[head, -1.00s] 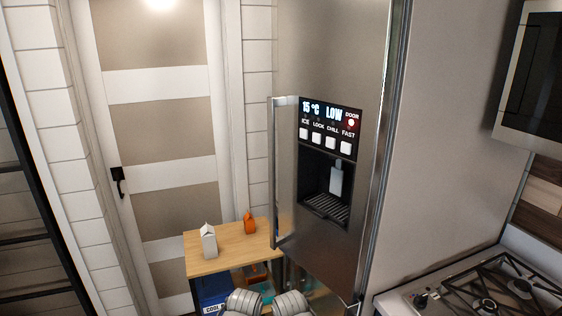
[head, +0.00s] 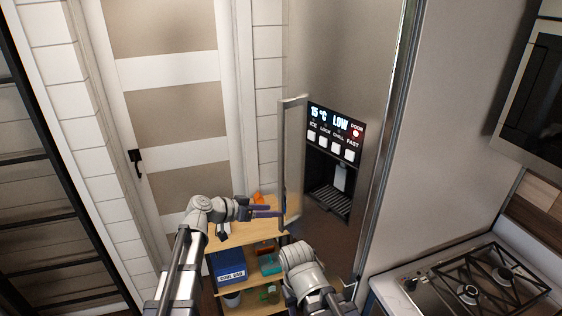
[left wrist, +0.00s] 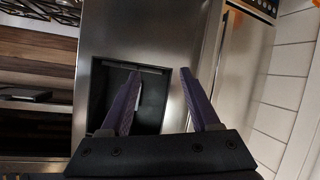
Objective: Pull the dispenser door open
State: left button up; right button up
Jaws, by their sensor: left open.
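A red light glows under the word DOOR. My left gripper (head: 270,211), with purple fingers, is open near the handle's lower end. In the left wrist view, its spread fingers (left wrist: 161,75) point at the steel front, with the dispenser recess (left wrist: 98,98) behind the left finger. I cannot tell whether it touches the handle. My right gripper is out of view.
A wooden shelf unit (head: 245,241) with a blue box (head: 229,273) and several small items stands below my left gripper. A gas hob (head: 470,285) is at the lower right. A panelled room door (head: 170,112) is behind on the left.

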aim_at(280, 163)
pick_arm(q)
jog(key=w+a+r+m+t+h, duration=0.2)
jog(key=w+r+t+h, duration=0.15)
jog(key=w+r, duration=0.5)
jog(key=shift+t+y, duration=0.25)
jog(key=shift+t, duration=0.2)
jog(key=shift+r+x, duration=0.2)
jog(key=shift+x, duration=1.7)
jog(key=shift+r+x, duration=0.2)
jog(key=shift+x, duration=1.75)
jog(key=shift+s, duration=0.1)
jog(key=shift+c, duration=0.4)
grip_shut()
